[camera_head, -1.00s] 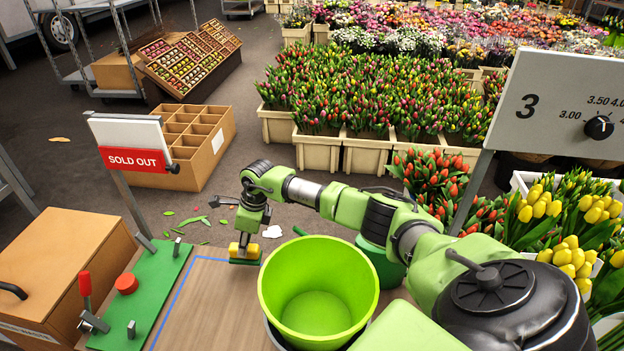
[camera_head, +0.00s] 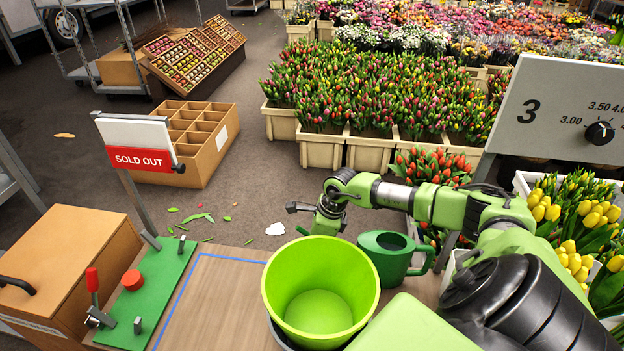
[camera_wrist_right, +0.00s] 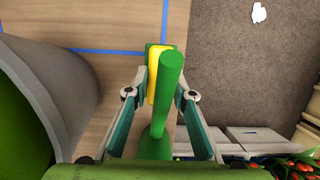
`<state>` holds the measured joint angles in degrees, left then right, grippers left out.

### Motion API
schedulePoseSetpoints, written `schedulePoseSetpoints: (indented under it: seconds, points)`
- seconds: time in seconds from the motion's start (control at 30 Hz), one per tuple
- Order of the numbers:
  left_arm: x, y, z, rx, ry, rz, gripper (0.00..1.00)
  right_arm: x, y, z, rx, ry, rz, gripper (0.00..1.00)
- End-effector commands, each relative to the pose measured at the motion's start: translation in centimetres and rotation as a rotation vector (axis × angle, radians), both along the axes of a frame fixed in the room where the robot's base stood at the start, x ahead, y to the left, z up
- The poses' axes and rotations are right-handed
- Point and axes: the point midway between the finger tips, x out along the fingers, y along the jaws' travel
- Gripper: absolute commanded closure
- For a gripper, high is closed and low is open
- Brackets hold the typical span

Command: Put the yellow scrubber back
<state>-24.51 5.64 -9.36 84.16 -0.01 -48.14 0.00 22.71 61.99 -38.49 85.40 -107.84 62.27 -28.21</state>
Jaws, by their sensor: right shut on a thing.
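My right gripper (camera_wrist_right: 163,88) is shut on the yellow scrubber (camera_wrist_right: 154,72), which has a green layer along its edge. In the head view my right gripper is behind the lime bucket (camera_head: 320,285), left of the green watering can (camera_head: 390,255). The bucket hides the fingertips and scrubber there. My left gripper is not in view.
The wooden tabletop (camera_head: 215,300) left of the bucket is clear and carries blue tape lines. A green board (camera_head: 150,295) with a red lever and red button lies at its left. The bucket wall (camera_wrist_right: 45,85) is close to my right gripper. Tulip crates stand beyond.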

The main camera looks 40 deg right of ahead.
Motion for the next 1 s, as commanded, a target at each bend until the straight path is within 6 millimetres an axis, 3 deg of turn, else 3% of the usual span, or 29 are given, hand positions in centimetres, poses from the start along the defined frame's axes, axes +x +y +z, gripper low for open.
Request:
schedulePoseSetpoints:
  seconds: [0.27, 0.67, 0.7, 0.77, 1.0]
  points:
    - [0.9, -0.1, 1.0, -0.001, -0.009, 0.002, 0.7, 0.0, 0.0, -3.4, 0.002, 0.002, -0.002, 0.94]
    - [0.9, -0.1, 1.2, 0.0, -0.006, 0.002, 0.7, 0.0, 0.0, -3.7, 0.0, 0.002, -0.001, 0.94]
    - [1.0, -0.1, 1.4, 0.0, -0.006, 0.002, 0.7, 0.0, 0.0, -3.7, 0.0, 0.002, -0.001, 0.72]
    - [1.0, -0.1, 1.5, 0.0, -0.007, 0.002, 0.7, 0.0, 0.0, -3.6, 0.0, 0.002, -0.001, 0.6]
    - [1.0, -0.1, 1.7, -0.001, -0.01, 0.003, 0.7, 0.0, 0.0, -3.6, 0.0, 0.002, -0.001, 0.6]
